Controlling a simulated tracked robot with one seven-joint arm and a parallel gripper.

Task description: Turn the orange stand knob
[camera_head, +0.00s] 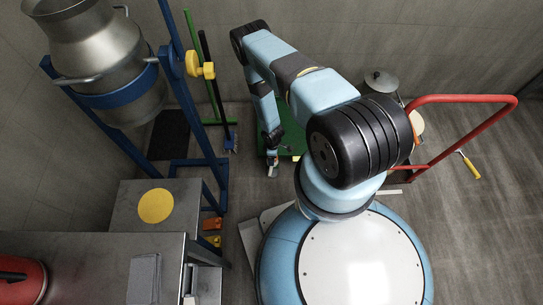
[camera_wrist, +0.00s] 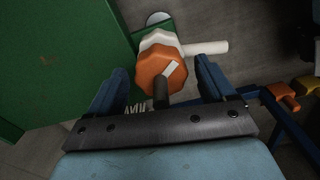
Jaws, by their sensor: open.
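The orange stand knob (camera_wrist: 152,70) is a lobed disc with a white pointer mark on its face, in the wrist view. It sits in front of a white round body with a white stub pointing right. My gripper (camera_wrist: 160,75) is open, with one blue finger to each side of the knob. Gaps show between the fingers and the knob's rim. A dark peg stands in front of the knob's lower part. In the head view my gripper (camera_head: 271,166) hangs low beside a green surface, and I cannot make out the knob there.
A green panel (camera_wrist: 60,60) lies left of the knob. A blue frame with an orange block (camera_wrist: 283,95) is at right. In the head view, a blue stand (camera_head: 196,130) holds a metal can (camera_head: 100,60) at left, and a red rail (camera_head: 465,98) stands at right.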

